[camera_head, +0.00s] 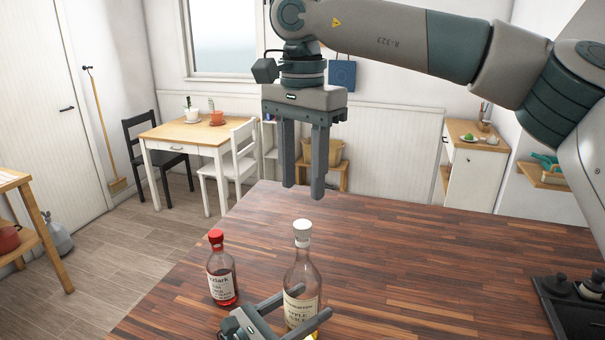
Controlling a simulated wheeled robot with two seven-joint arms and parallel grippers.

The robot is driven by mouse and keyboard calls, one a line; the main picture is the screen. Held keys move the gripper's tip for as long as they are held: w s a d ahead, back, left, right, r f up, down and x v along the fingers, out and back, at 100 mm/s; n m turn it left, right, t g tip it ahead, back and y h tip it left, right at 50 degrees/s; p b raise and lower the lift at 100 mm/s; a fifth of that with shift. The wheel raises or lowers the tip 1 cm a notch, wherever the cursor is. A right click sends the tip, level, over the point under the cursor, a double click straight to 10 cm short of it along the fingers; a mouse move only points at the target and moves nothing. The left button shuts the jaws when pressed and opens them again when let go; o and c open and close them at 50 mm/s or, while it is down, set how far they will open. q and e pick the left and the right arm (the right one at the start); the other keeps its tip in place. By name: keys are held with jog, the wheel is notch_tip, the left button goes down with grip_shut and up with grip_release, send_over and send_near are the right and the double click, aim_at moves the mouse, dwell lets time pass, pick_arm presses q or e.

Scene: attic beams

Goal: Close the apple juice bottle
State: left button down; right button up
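The apple juice bottle (302,272), clear glass with amber liquid and a pale label, stands upright on the dark wooden counter. Its white cap (302,230) sits on top of the neck; how tight it is I cannot tell. My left gripper (303,304) comes in low at the bottom edge, its fingers either side of the bottle's lower body, closed up to it. The near finger crosses in front of the glass; the far finger is partly hidden behind it. My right gripper (304,196) hangs above and behind the cap, pointing down, fingers apart and empty.
A red-capped bottle (221,272) with dark red liquid stands just left of the juice bottle, close to my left gripper. A black hob (574,312) is at the right edge. The counter (430,255) is clear between hob and bottles.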

aim_at(303, 224)
jog(key=shift+f, duration=4)
grip_shut()
